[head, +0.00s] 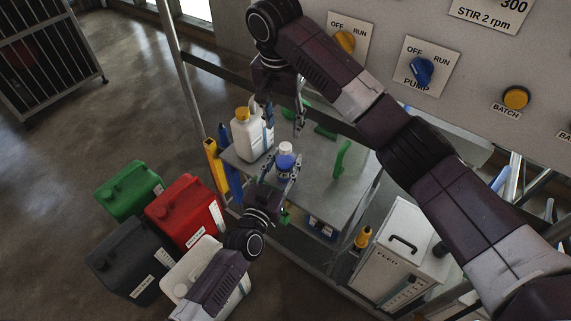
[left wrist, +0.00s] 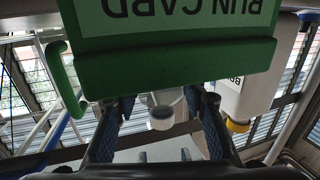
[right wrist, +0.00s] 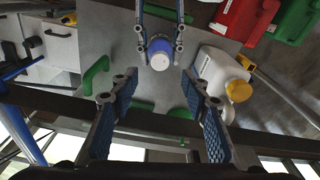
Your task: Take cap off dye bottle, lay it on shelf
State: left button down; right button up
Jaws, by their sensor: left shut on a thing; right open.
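The dye bottle (head: 285,171) is blue with a white cap (head: 285,148) on top. It stands upright at the grey shelf (head: 322,165). My left gripper (head: 285,173) is shut on the bottle, one finger on each side. In the right wrist view the white cap (right wrist: 160,61) and blue bottle (right wrist: 158,44) show between the left fingers.
A white jug with an orange cap (head: 250,137) stands left of the bottle on the shelf. Green handles (head: 342,159) rise at the right. Red (head: 184,210), green (head: 130,190) and dark (head: 128,253) canisters stand on the floor. Bare shelf shows right of the bottle.

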aim_at(285, 146)
jog(key=m, duration=0.2)
jog(key=w+m, duration=0.1)
jog(key=m, duration=0.1)
jog(key=shift+a+f, duration=0.1)
jog(key=shift+a, duration=0.05)
jog(key=m, duration=0.4)
jog(key=shift+w+f, duration=0.2)
jog(key=shift+w, duration=0.2)
jog(key=m, duration=0.8)
jog(key=m+g, duration=0.1)
jog(key=m, duration=0.3)
jog(key=shift+s+d+r+y, duration=0.15)
jog(key=shift+s+d+y, duration=0.1)
jog(key=shift+d+y, duration=0.1)
jog(key=shift+s, duration=0.15)
notch_tip(285, 146, down, 8)
jog(key=shift+r, duration=0.1)
